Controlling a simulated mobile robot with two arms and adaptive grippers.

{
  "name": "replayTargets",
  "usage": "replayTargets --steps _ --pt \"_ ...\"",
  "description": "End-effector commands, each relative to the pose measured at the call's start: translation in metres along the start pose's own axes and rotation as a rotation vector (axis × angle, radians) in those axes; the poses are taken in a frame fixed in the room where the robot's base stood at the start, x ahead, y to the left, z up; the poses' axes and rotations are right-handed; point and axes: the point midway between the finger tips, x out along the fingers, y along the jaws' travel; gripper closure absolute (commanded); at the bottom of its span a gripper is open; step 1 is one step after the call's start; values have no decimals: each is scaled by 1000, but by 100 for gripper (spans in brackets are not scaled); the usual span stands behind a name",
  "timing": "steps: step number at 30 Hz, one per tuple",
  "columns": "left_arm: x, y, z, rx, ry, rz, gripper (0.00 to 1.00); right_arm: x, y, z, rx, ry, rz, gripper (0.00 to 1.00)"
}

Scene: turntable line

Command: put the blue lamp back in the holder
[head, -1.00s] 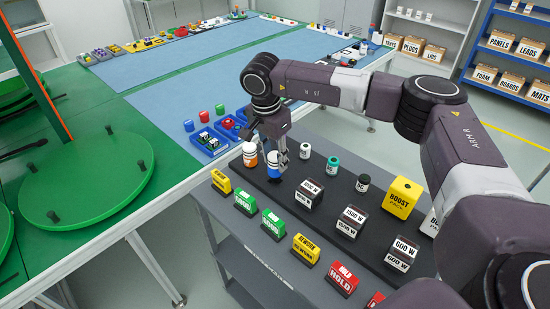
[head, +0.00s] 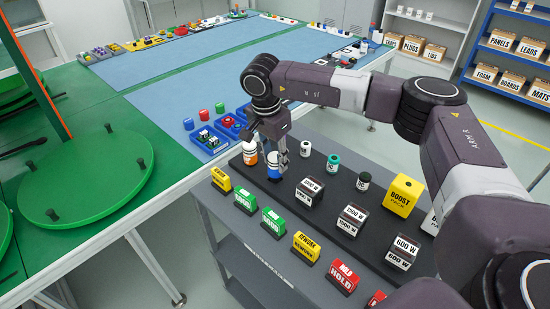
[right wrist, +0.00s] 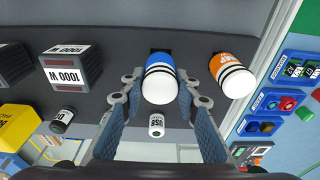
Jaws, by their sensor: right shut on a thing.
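The blue lamp (head: 273,168), a small blue cylinder with white and black bands, stands upright on the dark strip (head: 320,215) on the grey cart. My right gripper (head: 277,155) is over it from above, its fingers shut around it. In the right wrist view the blue lamp (right wrist: 161,85) sits between the fingertips (right wrist: 160,88), with its white end towards the camera. I cannot tell whether its foot is seated in a socket. No separate holder can be made out. My left gripper is not in view.
An orange lamp (head: 250,153) stands close left of the blue one; white (head: 305,149), teal (head: 332,165) and black (head: 363,181) cylinders stand to the right. Marked blocks (head: 309,191) are in front. A green turntable (head: 85,185) with pegs is at left. The blue mat (head: 190,85) has clear room.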

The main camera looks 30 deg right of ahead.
Motion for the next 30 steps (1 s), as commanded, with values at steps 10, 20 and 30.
replayTargets --steps 10,20,30 --pt "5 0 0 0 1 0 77 8 0 1 0 0 -1 100" --pt "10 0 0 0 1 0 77 14 0 2 0 0 -1 100" --pt "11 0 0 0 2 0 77 16 0 2 0 0 -1 51"
